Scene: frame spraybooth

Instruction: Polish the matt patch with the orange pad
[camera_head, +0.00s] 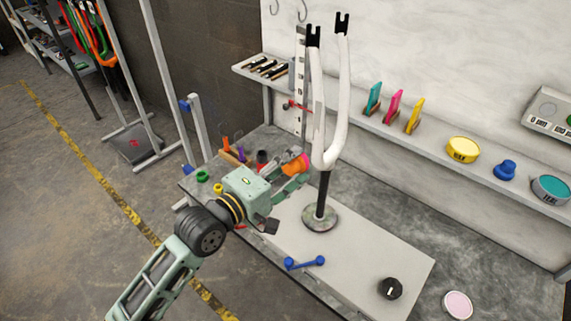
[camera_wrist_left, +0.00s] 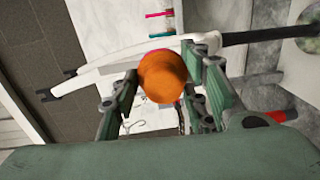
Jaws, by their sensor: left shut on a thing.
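The orange pad (camera_head: 298,163) is a short rounded piece. It also shows in the left wrist view (camera_wrist_left: 162,78), between the green fingers. My left gripper (camera_head: 288,170) is shut on it and holds it above the bench, just left of the white fork (camera_head: 318,110). The fork stands upright with its two legs pointing up, on a black post with a round base (camera_head: 320,217). In the left wrist view the fork (camera_wrist_left: 110,72) passes behind the pad; I cannot tell whether they touch. I cannot make out the matt patch on the fork. My right gripper is not in view.
A pale board (camera_head: 385,250) carries a blue handle (camera_head: 304,263) and a black knob (camera_head: 390,288). A pink disc (camera_head: 458,304) lies to the right. The wall shelf (camera_head: 420,145) holds coloured pads and tins. Small tools crowd the bench's left end.

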